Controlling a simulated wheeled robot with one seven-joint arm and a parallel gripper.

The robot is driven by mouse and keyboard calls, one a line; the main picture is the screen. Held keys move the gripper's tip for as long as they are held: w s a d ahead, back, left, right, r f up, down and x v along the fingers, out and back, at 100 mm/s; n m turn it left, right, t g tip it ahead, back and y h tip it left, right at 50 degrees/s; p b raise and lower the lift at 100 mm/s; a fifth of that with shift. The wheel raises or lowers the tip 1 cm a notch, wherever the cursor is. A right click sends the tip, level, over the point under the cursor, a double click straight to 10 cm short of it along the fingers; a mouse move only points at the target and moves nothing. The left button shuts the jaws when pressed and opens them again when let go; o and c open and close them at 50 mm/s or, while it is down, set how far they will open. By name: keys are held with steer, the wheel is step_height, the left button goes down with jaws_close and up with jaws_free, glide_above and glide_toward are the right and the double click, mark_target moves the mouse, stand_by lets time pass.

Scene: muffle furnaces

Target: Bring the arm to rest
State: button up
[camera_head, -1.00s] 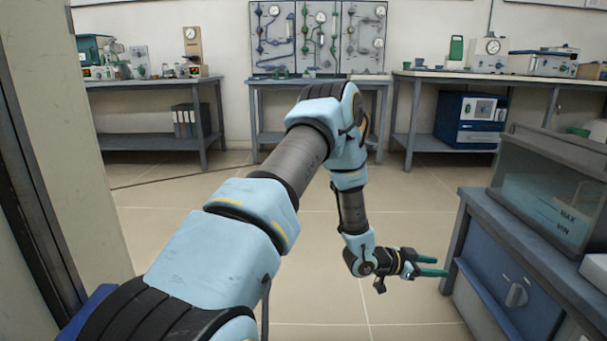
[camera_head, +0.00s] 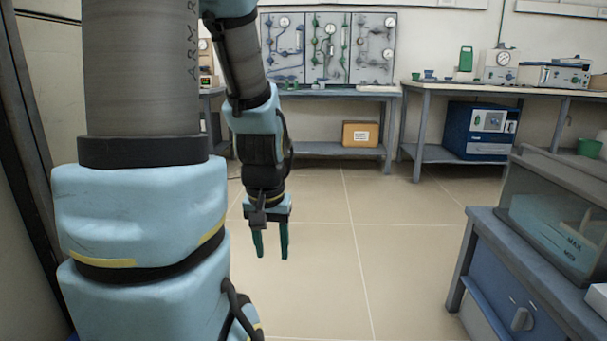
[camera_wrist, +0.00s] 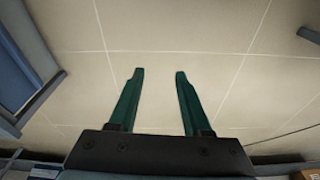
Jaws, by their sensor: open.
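My gripper (camera_head: 271,243) hangs below my folded arm in the head view, with its two green fingers pointing down over the tiled floor. The fingers are apart with nothing between them. In the wrist view my gripper (camera_wrist: 158,82) also shows open and empty above bare floor tiles. My arm's upper links rise on the left of the head view, and the top of the arm is out of the picture.
A blue cabinet (camera_head: 510,290) with a clear-sided tank (camera_head: 555,205) stands at the right. Benches with instruments line the back wall. A cardboard box (camera_head: 360,134) sits on the middle bench's lower shelf. The floor (camera_head: 345,250) between is clear.

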step_height(320, 180, up, 39)
steer(key=s+p, duration=0.1)
steer(key=p, duration=3.7)
steer(key=shift+s+a+f, duration=0.2)
